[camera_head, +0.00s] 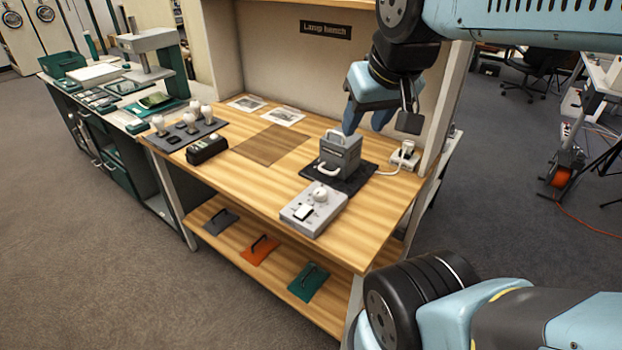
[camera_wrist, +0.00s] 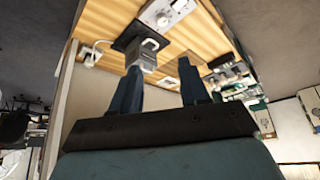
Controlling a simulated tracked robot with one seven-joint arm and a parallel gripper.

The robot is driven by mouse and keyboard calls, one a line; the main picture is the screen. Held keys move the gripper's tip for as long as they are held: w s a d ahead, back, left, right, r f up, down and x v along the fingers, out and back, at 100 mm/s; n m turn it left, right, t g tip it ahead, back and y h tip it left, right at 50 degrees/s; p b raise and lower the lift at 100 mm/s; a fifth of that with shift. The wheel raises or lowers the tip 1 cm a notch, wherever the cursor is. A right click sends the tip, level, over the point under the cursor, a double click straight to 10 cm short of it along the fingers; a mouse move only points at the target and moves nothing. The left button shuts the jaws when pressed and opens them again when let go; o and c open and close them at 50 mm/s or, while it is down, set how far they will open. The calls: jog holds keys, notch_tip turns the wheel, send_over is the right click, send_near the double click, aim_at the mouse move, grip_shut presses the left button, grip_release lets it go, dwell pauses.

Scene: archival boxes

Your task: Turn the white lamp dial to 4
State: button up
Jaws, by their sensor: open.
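The white lamp dial (camera_head: 320,194) is a round knob on top of a light grey control box (camera_head: 301,214) near the front edge of the wooden bench. A white switch (camera_head: 303,212) sits beside it on the same box. The dial's marks are too small to read. In the wrist view the control box (camera_wrist: 178,9) is at the top edge, with the dial (camera_wrist: 163,20) on it. My gripper (camera_head: 368,112) is above the back right of the bench, behind the grey lamp housing and apart from the dial. Its two fingers (camera_wrist: 158,82) are spread and empty.
A grey lamp housing (camera_head: 341,152) with a handle stands on a black mat (camera_head: 362,178) behind the box. A cord runs to a white socket (camera_head: 405,155). Bulbs on a grey tray (camera_head: 186,136) and a black case (camera_head: 207,148) are at left. The brown square (camera_head: 270,146) is clear.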

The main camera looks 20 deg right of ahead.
jog(key=shift+o, duration=1.4)
jog(key=shift+w+f, duration=0.1)
jog(key=shift+w, duration=0.25)
jog(key=n+g+h, duration=0.5)
jog(key=n+g, duration=0.1)
jog(key=n, duration=1)
send_over(319, 191)
jog(key=w+a, duration=0.1)
jog(key=a, duration=0.4)
notch_tip(319, 191, down, 18)
jog(key=shift+y, duration=0.3)
jog(key=x, duration=1.3)
jog(key=shift+s+a, duration=0.15)
jog(key=shift+s, duration=0.05)
